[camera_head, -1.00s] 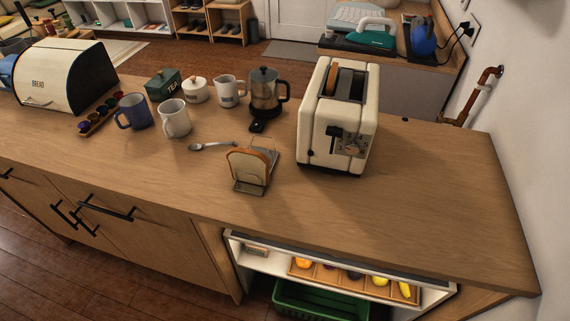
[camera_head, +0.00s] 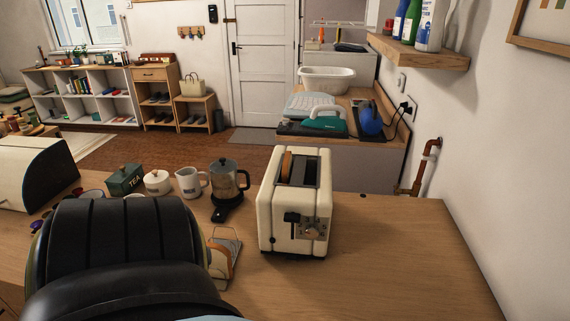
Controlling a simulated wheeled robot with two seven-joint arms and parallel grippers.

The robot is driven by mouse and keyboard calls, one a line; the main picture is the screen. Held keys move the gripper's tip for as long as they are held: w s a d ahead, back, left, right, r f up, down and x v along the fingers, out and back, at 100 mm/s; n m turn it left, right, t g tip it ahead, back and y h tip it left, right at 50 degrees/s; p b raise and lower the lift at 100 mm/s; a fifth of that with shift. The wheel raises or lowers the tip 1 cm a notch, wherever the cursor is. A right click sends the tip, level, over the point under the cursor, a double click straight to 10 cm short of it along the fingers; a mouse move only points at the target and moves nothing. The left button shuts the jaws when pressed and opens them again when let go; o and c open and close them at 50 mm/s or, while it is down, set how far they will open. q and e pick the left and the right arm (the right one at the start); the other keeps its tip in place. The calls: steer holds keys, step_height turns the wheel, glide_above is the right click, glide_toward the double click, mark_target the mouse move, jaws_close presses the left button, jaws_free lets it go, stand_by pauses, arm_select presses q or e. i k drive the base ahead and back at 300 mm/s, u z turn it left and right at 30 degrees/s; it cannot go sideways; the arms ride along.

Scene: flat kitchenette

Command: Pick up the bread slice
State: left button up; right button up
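A bread slice (camera_head: 219,262) stands in a small wire rack (camera_head: 234,249) on the wooden counter, left of the toaster. A large black arm link of mine covers its left part. A cream toaster (camera_head: 293,208) stands right of the rack, with a second brown-edged bread slice (camera_head: 286,166) showing in its left slot. Neither gripper shows in the head view, so what they hold cannot be seen.
A glass coffee pot (camera_head: 227,185), a white jug (camera_head: 192,181), a white lidded pot (camera_head: 158,182) and a green TEA tin (camera_head: 125,180) stand behind my arm. The bread box (camera_head: 35,172) is at left. The counter (camera_head: 400,250) right of the toaster is clear.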

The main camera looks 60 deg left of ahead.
mark_target(210, 261)
steer(key=z, duration=0.35)
steer(key=k, duration=1.05)
steer(key=u, duration=1)
